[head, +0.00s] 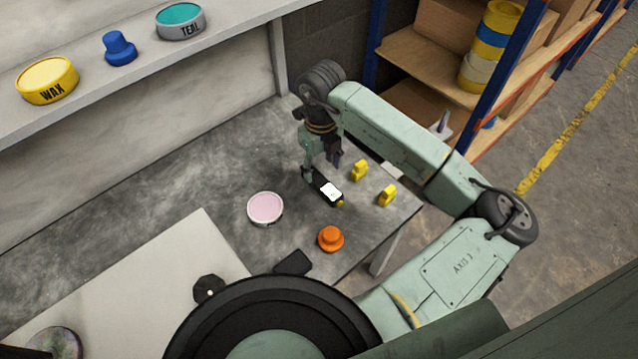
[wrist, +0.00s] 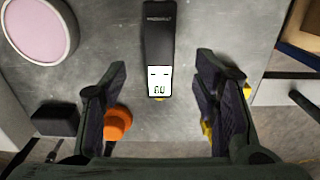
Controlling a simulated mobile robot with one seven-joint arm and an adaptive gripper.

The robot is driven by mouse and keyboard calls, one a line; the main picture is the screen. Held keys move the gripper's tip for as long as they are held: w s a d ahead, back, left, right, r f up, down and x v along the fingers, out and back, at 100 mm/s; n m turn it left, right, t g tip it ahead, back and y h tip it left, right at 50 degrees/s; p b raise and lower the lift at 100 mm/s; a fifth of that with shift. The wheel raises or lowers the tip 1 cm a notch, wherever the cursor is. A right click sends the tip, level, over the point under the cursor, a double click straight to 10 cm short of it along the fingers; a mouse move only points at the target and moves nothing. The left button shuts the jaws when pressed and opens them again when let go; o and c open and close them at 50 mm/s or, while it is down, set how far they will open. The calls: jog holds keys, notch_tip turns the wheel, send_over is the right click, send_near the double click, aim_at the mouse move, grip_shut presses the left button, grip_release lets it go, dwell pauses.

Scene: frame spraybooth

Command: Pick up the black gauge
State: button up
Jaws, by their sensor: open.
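The black gauge (wrist: 158,40) lies on the grey bench in the wrist view, a slim dark body with a small white display at its near end. In the head view the gauge (head: 327,191) lies below my gripper, its white display facing up and a yellow tip at one end. My gripper (head: 322,167) points down over the gauge's far end, which it partly hides. In the wrist view my gripper (wrist: 160,100) is open, one finger on each side of the gauge's line, with nothing between the pads.
A pink-topped round tin (head: 265,208) lies left of the gauge. An orange knob-shaped piece (head: 330,239) is in front. Two yellow pieces (head: 359,171) (head: 387,195) stand to the right, near the bench edge. A dark block (head: 293,263) lies nearer me.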

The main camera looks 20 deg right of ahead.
aim_at(322, 182)
jog(key=shift+s+f+p, duration=0.2)
jog(key=shift+f+p, duration=0.85)
jog(key=shift+f, duration=2.25)
jog(key=shift+d, duration=0.1)
grip_shut()
